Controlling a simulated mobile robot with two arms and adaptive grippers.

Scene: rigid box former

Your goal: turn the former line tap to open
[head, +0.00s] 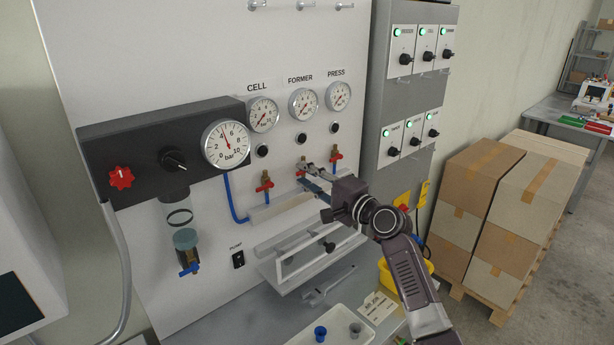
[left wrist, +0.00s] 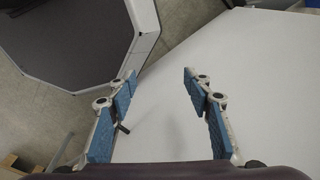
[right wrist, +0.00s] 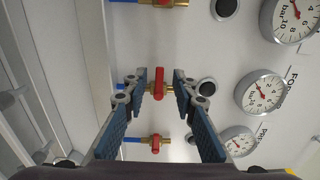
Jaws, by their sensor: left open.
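The former line tap has a red handle (right wrist: 158,83) on a brass body, below the FORMER gauge (head: 303,103). In the right wrist view the handle lies across its pipe. My right gripper (head: 310,170) is at this tap and hides part of it in the head view. Its fingers (right wrist: 160,82) are open, one on each side of the red handle; I cannot tell whether they touch it. My left gripper (left wrist: 155,82) is open and empty, over a plain pale surface in the left wrist view, and is not visible in the head view.
The cell tap (head: 264,186) and press tap (head: 336,156) flank the former tap closely. A grey switch box (head: 405,175) stands right of the panel. A ledge (head: 272,210) runs just below the taps. Stacked cartons (head: 520,205) stand on the right.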

